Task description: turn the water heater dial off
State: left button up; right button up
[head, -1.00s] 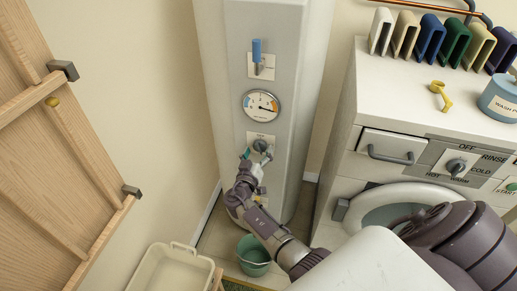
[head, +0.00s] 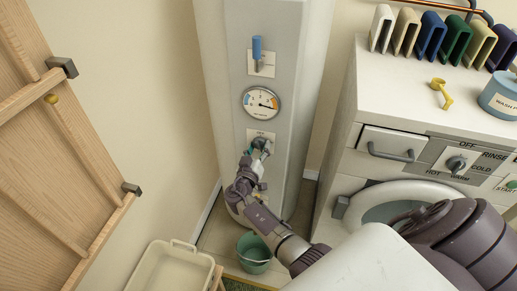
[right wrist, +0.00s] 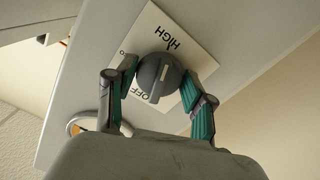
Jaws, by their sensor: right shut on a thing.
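The water heater (head: 222,70) is the tall pale cabinet in the middle of the head view. Its grey dial (head: 259,143) sits on a white plate below the round gauge. In the right wrist view the dial (right wrist: 160,78) shows a pale pointer ridge; the plate (right wrist: 160,35) reads HIGH and OFF. My right gripper (head: 259,152) is at the dial, partly hiding it in the head view. In the right wrist view its green-padded fingers (right wrist: 164,80) are shut on the dial from both sides. My left gripper is not in view.
A gauge (head: 261,103) and a blue-handled lever (head: 257,50) are above the dial. A green bucket (head: 254,252) and a cream basin (head: 165,268) stand below. The washing machine (head: 345,165) is close on the right, and a wooden door (head: 60,130) on the left.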

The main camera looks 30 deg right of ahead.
jog(key=shift+f+n+b, duration=0.15)
jog(key=shift+n+b, duration=0.9)
jog(key=shift+n, duration=0.15)
jog(key=n+b, duration=0.2)
jog(key=n, duration=0.1)
jog(key=shift+n, duration=0.3)
jog(key=n, duration=0.2)
jog(key=n+b, duration=0.1)
jog(key=shift+r+n, duration=0.2)
jog(key=shift+n, duration=0.2)
jog(key=n, duration=0.3)
jog(key=shift+r+n, duration=0.1)
jog(key=shift+n, duration=0.2)
jog(key=n+p, duration=0.1)
jog(key=n, duration=0.3)
jog(key=shift+r+n, duration=0.1)
jog(key=shift+n, duration=0.2)
jog(key=n+p, duration=0.2)
jog(key=n, duration=0.2)
jog(key=n+p, duration=0.2)
jog(key=n, duration=0.3)
jog(key=shift+r+n, duration=0.1)
jog(key=shift+n, duration=0.3)
jog(key=shift+n+p, duration=1.05)
jog(key=shift+n, duration=0.85)
